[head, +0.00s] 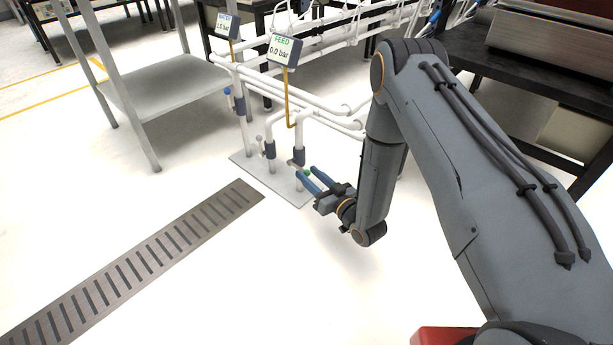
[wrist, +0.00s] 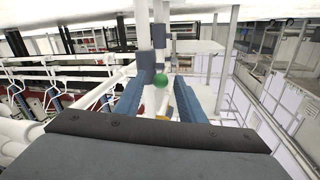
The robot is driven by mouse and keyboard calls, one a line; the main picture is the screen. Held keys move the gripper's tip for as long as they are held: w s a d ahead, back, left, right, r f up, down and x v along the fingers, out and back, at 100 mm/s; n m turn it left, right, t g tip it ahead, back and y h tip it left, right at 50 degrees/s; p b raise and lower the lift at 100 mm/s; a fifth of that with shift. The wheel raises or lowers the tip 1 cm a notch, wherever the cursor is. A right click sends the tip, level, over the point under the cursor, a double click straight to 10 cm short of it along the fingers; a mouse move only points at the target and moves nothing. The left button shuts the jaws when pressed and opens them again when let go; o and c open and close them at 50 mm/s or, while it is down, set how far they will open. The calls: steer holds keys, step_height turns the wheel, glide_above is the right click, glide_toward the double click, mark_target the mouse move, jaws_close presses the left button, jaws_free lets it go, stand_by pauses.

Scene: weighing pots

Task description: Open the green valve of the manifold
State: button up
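The manifold (head: 298,118) is a set of white upright pipes with dark grey collars on a floor plate. The green valve's round knob (head: 307,173) shows low on the near pipe, partly hidden by my fingers. In the wrist view the green knob (wrist: 160,80) appears between my two blue fingers, in front of a white pipe. My gripper (head: 308,171) is open, its fingers on either side of the knob; it also shows in the wrist view (wrist: 163,76). I cannot tell whether a finger touches the knob. A display marked FEED (head: 284,49) reads 0.0 bar.
A second display (head: 228,24) stands behind left, with a blue knob (head: 227,91) on the pipe below it. A pale knob (head: 259,138) sits between. A grey shelf (head: 165,92) stands left. A floor grate (head: 130,262) crosses clear floor. Dark benches stand right.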

steer(key=shift+b+x, duration=0.35)
steer(key=shift+x, duration=0.55)
jaws_close()
steer(key=shift+r+p, duration=0.15)
steer(key=shift+p, duration=0.15)
